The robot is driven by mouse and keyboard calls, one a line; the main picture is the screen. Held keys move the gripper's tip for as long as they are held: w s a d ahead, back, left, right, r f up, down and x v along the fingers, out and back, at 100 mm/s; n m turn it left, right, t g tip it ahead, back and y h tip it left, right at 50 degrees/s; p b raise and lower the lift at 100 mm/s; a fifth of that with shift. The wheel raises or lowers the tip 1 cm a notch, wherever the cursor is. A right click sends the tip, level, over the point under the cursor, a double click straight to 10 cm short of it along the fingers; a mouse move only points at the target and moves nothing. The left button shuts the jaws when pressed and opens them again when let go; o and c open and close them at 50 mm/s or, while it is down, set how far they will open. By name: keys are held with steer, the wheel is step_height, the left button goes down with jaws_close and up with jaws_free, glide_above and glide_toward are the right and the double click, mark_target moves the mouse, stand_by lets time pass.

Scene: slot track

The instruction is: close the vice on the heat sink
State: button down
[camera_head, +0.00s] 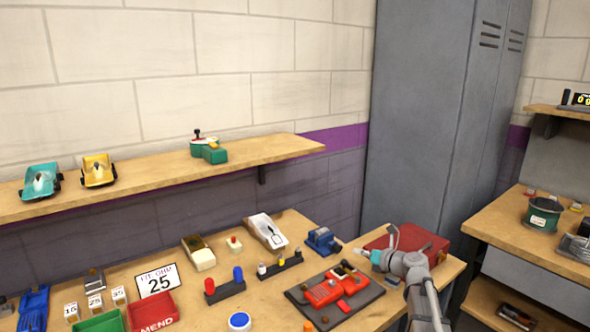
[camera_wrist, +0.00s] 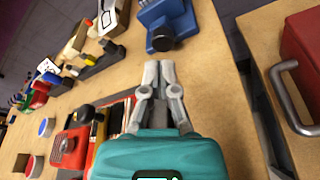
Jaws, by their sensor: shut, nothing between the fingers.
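The blue vice (camera_head: 323,240) stands on the workbench near its back right corner. In the wrist view the vice (camera_wrist: 168,20) is at the top, with a dark round knob (camera_wrist: 163,38) on its near side. I cannot make out a heat sink or the gap between the vice's jaws. My gripper (camera_wrist: 158,68) is shut and empty, its fingertips pointing at the vice and a short way from the knob, apart from it. In the head view my gripper (camera_head: 360,253) is right of and nearer than the vice.
A red slot car (camera_head: 328,290) lies on a dark mat below my gripper. A red toolbox (camera_head: 408,242) with a handle stands close on the right. A white tray (camera_head: 268,232) and a black rack (camera_head: 279,264) are left of the vice. Bare bench lies around the vice's front.

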steer(key=shift+w+a, duration=0.65)
steer(key=shift+w, duration=0.25)
steer(key=shift+w+a, duration=0.6)
steer(key=shift+w, duration=0.25)
steer(key=shift+w+a, duration=0.65)
steer(key=shift+w, duration=0.25)
steer(key=shift+s+a+f+b, duration=0.1)
steer(key=shift+f+b, duration=0.2)
steer(key=shift+f, duration=0.05)
steer(key=shift+s+f+b, duration=0.15)
steer(key=shift+f+b, duration=0.05)
steer(key=shift+b, duration=0.1)
steer(key=shift+w+d+r+p, duration=0.2)
steer(key=shift+w+r+p, duration=0.1)
steer(key=shift+r+p, duration=0.1)
stand_by(0.5)
steer(key=shift+s, duration=0.1)
steer(key=shift+s+f+v, duration=0.1)
steer(key=shift+f+v, duration=0.1)
steer(key=shift+v, duration=0.75)
steer(key=shift+s+f+v, duration=0.1)
steer(key=shift+f+v, duration=0.1)
steer(key=shift+v, duration=0.7)
steer(key=shift+s+f+v, duration=0.1)
steer(key=shift+f+v, duration=0.1)
steer(key=shift+v, duration=0.75)
steer(key=shift+a+r, duration=0.1)
